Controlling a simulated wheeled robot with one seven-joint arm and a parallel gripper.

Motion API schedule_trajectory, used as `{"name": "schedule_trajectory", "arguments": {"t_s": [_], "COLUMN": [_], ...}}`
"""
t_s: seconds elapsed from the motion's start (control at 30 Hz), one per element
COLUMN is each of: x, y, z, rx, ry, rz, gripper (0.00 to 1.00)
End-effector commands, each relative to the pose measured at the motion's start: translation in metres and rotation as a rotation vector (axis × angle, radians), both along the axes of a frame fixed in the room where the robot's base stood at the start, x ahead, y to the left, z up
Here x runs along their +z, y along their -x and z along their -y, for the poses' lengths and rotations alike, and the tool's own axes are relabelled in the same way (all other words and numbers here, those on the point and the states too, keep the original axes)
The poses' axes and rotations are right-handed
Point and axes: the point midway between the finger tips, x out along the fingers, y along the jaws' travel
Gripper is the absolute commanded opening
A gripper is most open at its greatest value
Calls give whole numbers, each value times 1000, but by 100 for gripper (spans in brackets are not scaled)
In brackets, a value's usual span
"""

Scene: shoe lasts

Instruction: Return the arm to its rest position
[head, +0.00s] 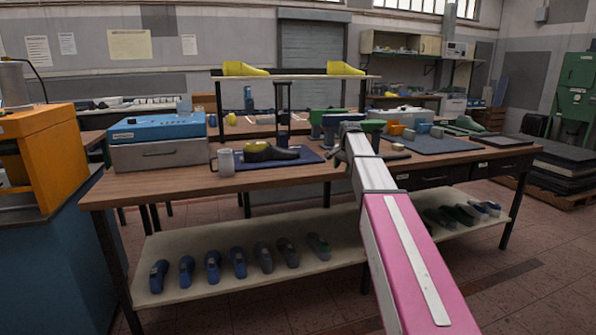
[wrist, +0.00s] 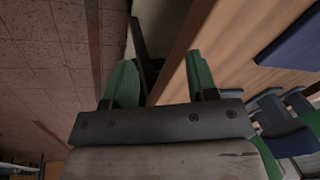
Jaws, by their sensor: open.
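My arm, pink and white, reaches from the lower right of the head view to the workbench (head: 185,182). My gripper (wrist: 165,80) shows in the wrist view with its two green fingers spread apart and nothing held between them. It is near the bench's front edge, with the wooden top (wrist: 225,55) on one side and the tiled floor on the other. In the head view the arm's far end hides most of the gripper.
Green and blue stands (head: 330,122) are close behind the arm's end. Several lasts line the lower shelf (head: 215,289). An orange machine (head: 42,155) stands left.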

Motion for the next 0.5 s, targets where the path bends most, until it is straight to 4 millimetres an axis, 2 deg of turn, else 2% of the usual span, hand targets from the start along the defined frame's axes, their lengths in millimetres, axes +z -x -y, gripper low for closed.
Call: {"name": "schedule_trajectory", "arguments": {"t_s": [0.03,0.2,0.37,0.5], "x": [-29,-104,-168,-215], "y": [26,84,145,202], "z": [-1,-2,-3,-3], "rx": [33,158,277,384], "ry": [12,54,88,114], "rz": [-14,-46,-80,-110], "gripper": [53,53,53,53]}}
